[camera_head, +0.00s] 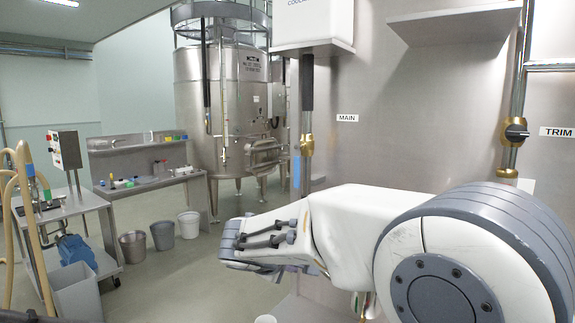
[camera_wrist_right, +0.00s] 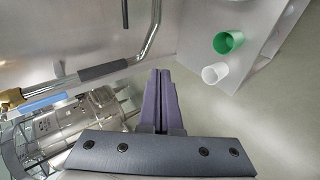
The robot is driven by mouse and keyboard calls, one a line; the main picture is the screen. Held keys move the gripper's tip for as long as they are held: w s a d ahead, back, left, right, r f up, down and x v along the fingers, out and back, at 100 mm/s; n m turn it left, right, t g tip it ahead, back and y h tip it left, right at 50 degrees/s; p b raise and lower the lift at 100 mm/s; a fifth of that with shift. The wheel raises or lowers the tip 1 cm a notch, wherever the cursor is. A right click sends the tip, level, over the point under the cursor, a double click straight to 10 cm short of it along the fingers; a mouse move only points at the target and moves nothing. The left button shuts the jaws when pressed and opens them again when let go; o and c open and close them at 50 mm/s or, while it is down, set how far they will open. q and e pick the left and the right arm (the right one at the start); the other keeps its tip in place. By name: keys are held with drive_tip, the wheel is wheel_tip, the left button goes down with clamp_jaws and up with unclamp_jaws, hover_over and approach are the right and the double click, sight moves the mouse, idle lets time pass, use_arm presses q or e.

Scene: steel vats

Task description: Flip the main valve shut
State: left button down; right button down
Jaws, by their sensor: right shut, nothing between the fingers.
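The main valve (camera_head: 307,145) is a brass fitting on a vertical pipe beside the MAIN label (camera_head: 347,118). A blue lever (camera_head: 296,171) hangs below it, roughly along the pipe. My right gripper (camera_head: 232,244) is shut and empty, below and left of the valve, apart from it. In the right wrist view, the closed purple fingers (camera_wrist_right: 160,100) show in the middle. The brass valve (camera_wrist_right: 12,98) and blue lever (camera_wrist_right: 45,102) are at the left edge there, clear of the fingers. My left gripper is not in view.
A second valve with a black knob (camera_head: 516,132) sits by the TRIM label (camera_head: 558,132) at right. A steel tank (camera_head: 225,90), a bench (camera_head: 150,182) and bins stand behind. Green (camera_wrist_right: 228,42) and white (camera_wrist_right: 215,73) cups show in the wrist view.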

sight(297, 166)
drive_tip(key=w+a+r+n+t+p, duration=0.1)
drive_tip(key=w+a+r+t, duration=0.2)
drive_tip(key=w+r, duration=0.4)
drive_tip(key=w+a+r+n+t+p, duration=0.1)
drive_tip(key=w+a+r+n+t, duration=0.1)
drive_tip(key=w+a+r+t, duration=0.2)
drive_tip(key=w+r+t, duration=0.1)
drive_tip(key=w+r, duration=0.2)
drive_tip(key=w, duration=0.1)
drive_tip(key=shift+w+r+h, duration=0.2)
drive_tip(key=shift+w+h, duration=0.15)
drive_tip(key=shift+h, duration=0.05)
drive_tip(key=shift+p, duration=0.3)
drive_tip(key=w+d+p, duration=0.6)
drive_tip(key=w+p, duration=0.1)
drive_tip(key=p, duration=0.1)
drive_tip(key=shift+w+d, duration=0.1)
